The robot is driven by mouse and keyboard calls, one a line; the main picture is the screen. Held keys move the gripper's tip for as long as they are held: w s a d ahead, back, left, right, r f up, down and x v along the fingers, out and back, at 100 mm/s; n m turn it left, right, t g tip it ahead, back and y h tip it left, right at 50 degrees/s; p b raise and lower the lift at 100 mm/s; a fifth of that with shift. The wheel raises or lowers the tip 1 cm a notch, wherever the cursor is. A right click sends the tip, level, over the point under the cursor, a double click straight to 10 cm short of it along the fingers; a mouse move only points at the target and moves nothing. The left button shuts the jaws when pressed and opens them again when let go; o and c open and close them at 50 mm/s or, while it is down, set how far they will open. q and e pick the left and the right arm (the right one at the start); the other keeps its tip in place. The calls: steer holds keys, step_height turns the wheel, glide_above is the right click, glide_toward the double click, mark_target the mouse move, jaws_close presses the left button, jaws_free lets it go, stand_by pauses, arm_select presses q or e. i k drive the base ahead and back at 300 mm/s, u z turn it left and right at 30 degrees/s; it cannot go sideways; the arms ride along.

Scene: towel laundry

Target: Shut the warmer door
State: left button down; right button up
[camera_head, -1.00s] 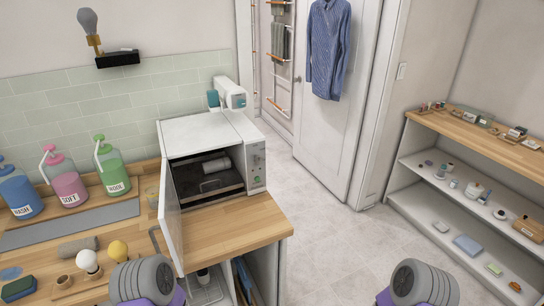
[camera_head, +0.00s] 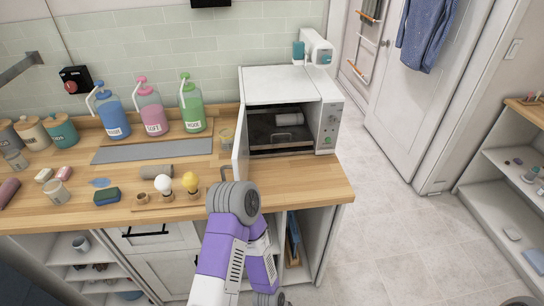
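The white warmer (camera_head: 283,81) stands on the right end of the wooden counter. Its door (camera_head: 240,143) is open, swung out on the left side and seen nearly edge-on. The door handle (camera_head: 226,173) shows at the door's near end, just above my grey arm joint. Inside the open warmer lies a light rolled towel (camera_head: 289,119) above a dark tray (camera_head: 272,138). My purple and grey arm comes up from the bottom centre, and its round joint hides part of the counter before the door. Neither gripper's fingers show.
On the wooden counter (camera_head: 325,184), pump bottles (camera_head: 151,109) stand at the back left. A bulb-like white item (camera_head: 163,184) and a yellow one (camera_head: 191,182) sit left of the door. The floor (camera_head: 395,200) right of the counter is clear. A shelf unit (camera_head: 492,205) stands far right.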

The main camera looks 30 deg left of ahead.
mark_target(240, 156)
steer(key=z, duration=1.8)
steer(key=k, duration=1.4)
steer(key=u, duration=1.9)
steer(key=k, duration=0.45)
steer(key=u, duration=0.8)
steer(key=i, duration=0.45)
steer(key=z, duration=0.3)
